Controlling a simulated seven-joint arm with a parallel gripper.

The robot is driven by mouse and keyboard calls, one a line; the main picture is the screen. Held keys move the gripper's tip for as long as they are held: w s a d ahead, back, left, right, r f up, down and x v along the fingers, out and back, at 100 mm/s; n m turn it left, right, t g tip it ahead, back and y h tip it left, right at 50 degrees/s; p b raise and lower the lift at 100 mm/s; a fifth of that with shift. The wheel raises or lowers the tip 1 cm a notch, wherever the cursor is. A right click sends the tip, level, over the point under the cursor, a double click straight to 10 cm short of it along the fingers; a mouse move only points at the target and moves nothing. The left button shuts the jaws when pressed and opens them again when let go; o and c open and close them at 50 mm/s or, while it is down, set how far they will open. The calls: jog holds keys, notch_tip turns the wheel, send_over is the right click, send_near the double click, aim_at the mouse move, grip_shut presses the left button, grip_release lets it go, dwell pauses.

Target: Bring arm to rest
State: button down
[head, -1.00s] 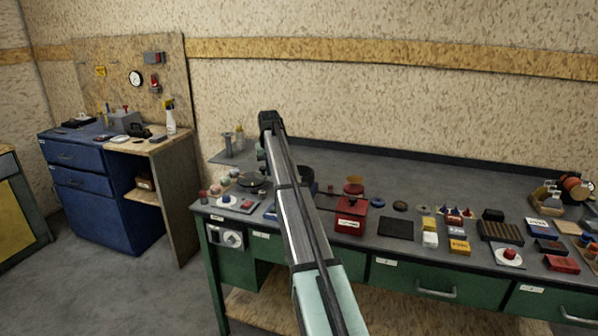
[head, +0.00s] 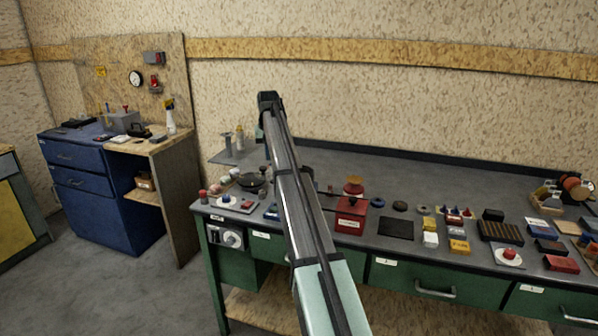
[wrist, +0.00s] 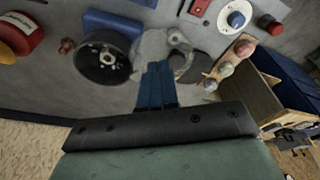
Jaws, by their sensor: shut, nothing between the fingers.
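My arm (head: 295,200) reaches up from the bottom of the head view, over the green workbench (head: 240,272). My gripper does not show clearly in the head view; the arm's far end is a dark joint in front of the wall. In the wrist view my gripper (wrist: 157,68) shows as two blue fingers, shut together and empty. They point over the grey bench top (wrist: 60,100), with a blurred grey round item around their tips. I cannot tell whether they touch it.
A dark round dish (wrist: 103,58) lies beside the fingers in the wrist view. A red box (head: 351,218), a black mat (head: 396,228) and several small items crowd the bench front. The bench's rear strip is clear. A blue cabinet (head: 85,195) stands left.

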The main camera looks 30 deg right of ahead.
jog(key=shift+f, duration=0.1)
jog(key=s+a+f+m+g+h, duration=0.15)
jog(key=s+f+h, duration=0.25)
jog(key=s+f, duration=1.65)
jog(key=s+a+f+n+g+y, duration=0.1)
jog(key=s+a+f, duration=0.2)
jog(key=s+f, duration=0.5)
jog(key=s+a+f+n+g, duration=0.1)
jog(key=s+a+f, duration=0.25)
jog(key=f, duration=0.85)
jog(key=s+a+f+g+y, duration=0.1)
jog(key=s+a+f+g, duration=0.15)
jog(key=s+f, duration=0.45)
jog(key=s+a+f+g+y, duration=0.1)
jog(key=s+a+f, duration=0.2)
jog(key=s+f, duration=0.3)
jog(key=s+a+f+n+g, duration=0.1)
jog(key=s+a+f, duration=0.3)
jog(key=s, duration=1.1)
jog(key=s+a+f+n+g+y, duration=0.1)
jog(key=s+a+f, duration=0.2)
jog(key=s+f, duration=0.5)
jog(key=s, duration=0.3)
jog(key=shift+s+a+f+y, duration=0.3)
jog(key=shift+a, duration=0.05)
jog(key=c, duration=1.8)
grip_release()
jog(key=shift+n, duration=0.25)
